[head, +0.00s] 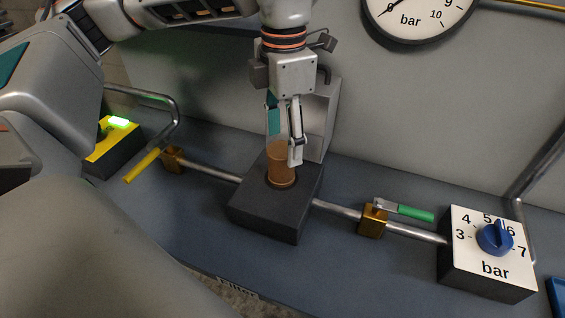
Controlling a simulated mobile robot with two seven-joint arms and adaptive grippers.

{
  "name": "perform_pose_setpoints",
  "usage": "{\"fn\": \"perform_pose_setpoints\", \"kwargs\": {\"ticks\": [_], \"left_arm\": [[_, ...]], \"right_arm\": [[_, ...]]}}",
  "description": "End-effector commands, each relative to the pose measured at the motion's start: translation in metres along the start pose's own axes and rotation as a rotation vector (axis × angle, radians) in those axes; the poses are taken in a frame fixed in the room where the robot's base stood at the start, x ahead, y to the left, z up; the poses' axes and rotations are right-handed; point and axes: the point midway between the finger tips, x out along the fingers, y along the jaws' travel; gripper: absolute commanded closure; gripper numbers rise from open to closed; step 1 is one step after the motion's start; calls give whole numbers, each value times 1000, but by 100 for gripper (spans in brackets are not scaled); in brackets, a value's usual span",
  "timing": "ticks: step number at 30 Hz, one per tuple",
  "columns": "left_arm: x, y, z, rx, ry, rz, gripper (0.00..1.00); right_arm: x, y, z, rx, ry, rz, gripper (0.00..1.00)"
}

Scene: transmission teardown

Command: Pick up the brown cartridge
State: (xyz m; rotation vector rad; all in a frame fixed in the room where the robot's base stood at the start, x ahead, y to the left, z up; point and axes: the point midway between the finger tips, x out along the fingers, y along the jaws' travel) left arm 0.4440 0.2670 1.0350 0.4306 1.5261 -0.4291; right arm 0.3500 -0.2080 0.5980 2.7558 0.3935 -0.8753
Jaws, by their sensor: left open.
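The brown cartridge (280,165) stands upright in the round opening of a dark block (268,218) on the bench. Its upper part looks clear or pale. My left gripper (285,150) points down over it, with its fingers around or close beside the cartridge's upper part. The gripper is open, and I cannot tell whether a finger touches the cartridge. My right gripper is not in view.
A pipe (212,172) runs through the block, with a yellow-handled valve (173,160) left and a green-handled valve (372,219) right. A bar dial box (492,250) stands right. A grey upright piece (322,115) is close behind the gripper. A gauge (415,12) hangs above.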

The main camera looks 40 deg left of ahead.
Motion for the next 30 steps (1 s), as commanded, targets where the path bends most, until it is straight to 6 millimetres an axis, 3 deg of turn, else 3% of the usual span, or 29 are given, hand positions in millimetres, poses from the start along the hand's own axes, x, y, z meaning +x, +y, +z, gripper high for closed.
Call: {"fn": "perform_pose_setpoints", "kwargs": {"ticks": [6,14,19,30], "left_arm": [[33,1,-5,1,6,-3,41],[35,1,-4,1,2,-1,41],[35,1,-4,1,2,-2,84],[33,1,-4,1,1,-1,84]], "right_arm": [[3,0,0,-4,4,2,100],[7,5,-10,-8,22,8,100],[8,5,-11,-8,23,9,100],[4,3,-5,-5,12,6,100]]}}
